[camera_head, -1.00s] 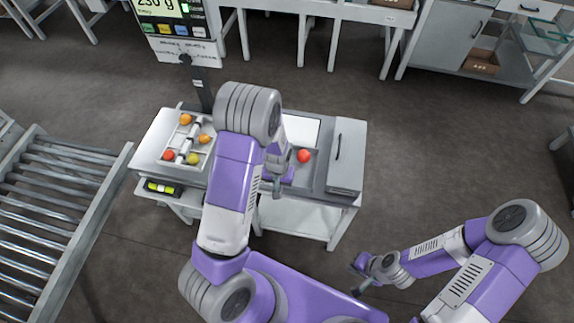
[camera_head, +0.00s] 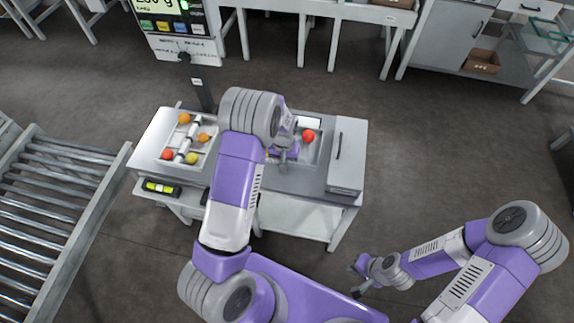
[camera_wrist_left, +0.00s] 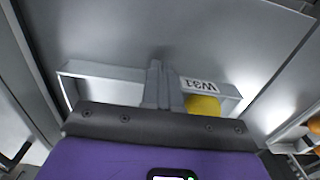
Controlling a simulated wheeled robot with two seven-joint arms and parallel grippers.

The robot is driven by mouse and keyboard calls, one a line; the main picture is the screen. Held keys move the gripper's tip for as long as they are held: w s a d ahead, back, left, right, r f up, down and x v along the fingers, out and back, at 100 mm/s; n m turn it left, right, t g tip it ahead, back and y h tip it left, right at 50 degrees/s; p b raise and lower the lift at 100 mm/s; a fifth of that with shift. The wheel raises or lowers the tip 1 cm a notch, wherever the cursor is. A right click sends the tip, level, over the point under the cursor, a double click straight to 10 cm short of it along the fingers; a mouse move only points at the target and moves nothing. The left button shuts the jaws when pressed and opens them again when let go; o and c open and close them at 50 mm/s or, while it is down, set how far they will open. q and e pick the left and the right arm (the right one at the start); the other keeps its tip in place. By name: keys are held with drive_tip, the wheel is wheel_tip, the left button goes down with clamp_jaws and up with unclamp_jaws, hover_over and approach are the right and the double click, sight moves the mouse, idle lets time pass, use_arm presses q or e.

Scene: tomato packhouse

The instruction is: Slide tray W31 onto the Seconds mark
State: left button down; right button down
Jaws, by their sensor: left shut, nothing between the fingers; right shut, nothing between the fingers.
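Tray W31 shows in the left wrist view as a pale wall with a "W31" label (camera_wrist_left: 201,86). A yellow fruit (camera_wrist_left: 203,104) lies just inside that wall. In the head view a red fruit (camera_head: 308,136) shows beside my left arm, and most of the tray is hidden behind the arm. My left gripper (camera_wrist_left: 157,82) is shut and empty, its fingers at the labelled wall; I cannot tell if they touch. A white patch (camera_head: 310,122) behind the red fruit may be the Seconds mark; no writing is legible. My right gripper (camera_head: 358,282) is shut and empty, away from the bench.
A divided tray (camera_head: 210,146) of orange, red and yellow fruit stands on the bench's left. A grey box with a handle (camera_head: 347,155) stands at the right end. A scale display (camera_head: 170,12) rises behind on a post. A roller conveyor (camera_head: 50,215) lies left.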

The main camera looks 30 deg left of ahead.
use_arm(q)
drive_tip(key=shift+w+a+b, duration=0.15)
drive_tip(key=shift+w+a, duration=0.05)
drive_tip(key=shift+w, duration=0.6)
drive_tip(key=shift+w+a+b, duration=0.15)
drive_tip(key=shift+w+a, duration=0.05)
drive_tip(key=shift+w, duration=0.55)
drive_tip(key=shift+w+a+b, duration=0.2)
drive_tip(key=shift+w, duration=0.55)
drive_tip(key=shift+w+a+b, duration=0.15)
drive_tip(key=shift+w+b, duration=0.1)
drive_tip(key=shift+w, duration=0.45)
drive_tip(key=shift+w+a+b, duration=0.2)
drive_tip(key=shift+w, duration=0.55)
drive_tip(key=shift+s+d+p, duration=0.2)
drive_tip(key=shift+s, duration=0.5)
drive_tip(key=shift+s+d+p, duration=0.15)
drive_tip(key=shift+s+p, duration=0.05)
drive_tip(key=shift+s, duration=0.45)
drive_tip(key=shift+s+d+p, duration=0.2)
drive_tip(key=shift+s+d, duration=0.05)
drive_tip(key=shift+s, duration=0.7)
drive_tip(key=shift+s+d+p, duration=0.2)
drive_tip(key=shift+s+p, duration=0.05)
drive_tip(key=shift+s, duration=0.65)
drive_tip(key=shift+s+d+p, duration=0.2)
drive_tip(key=shift+s+d, duration=0.05)
drive_tip(key=shift+s, duration=0.7)
wheel_tip(320, 180, up, 8)
drive_tip(key=p, duration=0.6)
